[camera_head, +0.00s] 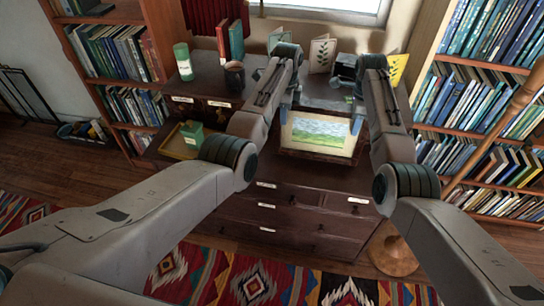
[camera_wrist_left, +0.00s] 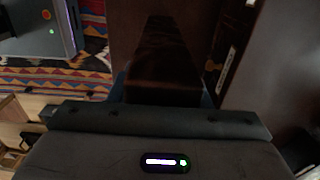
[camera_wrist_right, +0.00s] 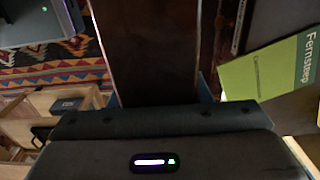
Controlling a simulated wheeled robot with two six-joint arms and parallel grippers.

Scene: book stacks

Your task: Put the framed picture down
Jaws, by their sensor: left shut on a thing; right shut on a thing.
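The framed picture (camera_head: 319,133), a green and blue landscape with a pale border and dark wood frame, is tilted at the front of the dark dresser (camera_head: 290,195). My left gripper (camera_head: 285,112) is shut on its left side and my right gripper (camera_head: 357,118) on its right side. The dark frame also shows between the jaws in the left wrist view (camera_wrist_left: 165,55) and in the right wrist view (camera_wrist_right: 155,50). The fingertips are largely hidden. I cannot tell whether the frame's lower edge touches the dresser top.
A yellow tray (camera_head: 180,146) with a green box (camera_head: 192,133) sits left. A green canister (camera_head: 184,62), a dark mug (camera_head: 235,76) and upright cards (camera_head: 321,54) stand behind. A green booklet (camera_wrist_right: 270,70) lies near my right gripper. Bookshelves flank the dresser.

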